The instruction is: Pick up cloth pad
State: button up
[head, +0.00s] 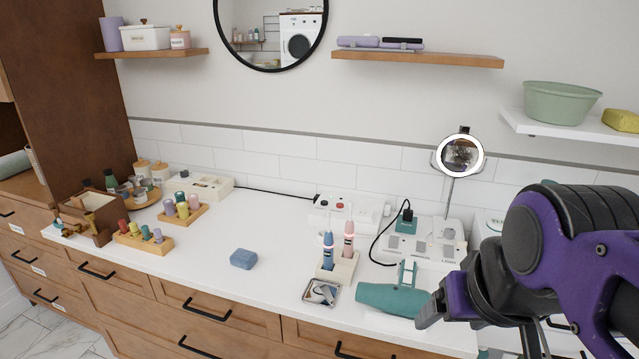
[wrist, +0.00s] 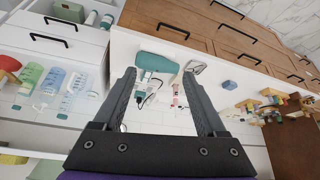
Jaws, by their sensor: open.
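The cloth pad looks like a small blue block (head: 243,259) lying on the white counter, left of the toothbrush holder in the head view. It also shows in the wrist view as a small blue shape (wrist: 229,85), right of my gripper. My gripper (wrist: 165,78) is open and empty in the wrist view, its two dark fingers spread apart above the counter. In the head view my purple and black arm comes in from the right, with a fingertip (head: 430,310) near the teal hair dryer, well to the right of the pad.
A teal hair dryer (head: 392,298), a small metal tray (head: 321,292) and a holder with two toothbrushes (head: 337,266) stand between my gripper and the pad. Wooden racks of colored bottles (head: 144,242) stand to the left. The counter (head: 215,305) around the pad is clear.

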aim_at(244, 258)
jog(key=i+j+z, duration=0.1)
jog(key=j, duration=0.45)
jog(key=i+j+z, duration=0.1)
jog(key=j, duration=0.4)
jog(key=i+j+z, duration=0.1)
jog(key=j, duration=0.45)
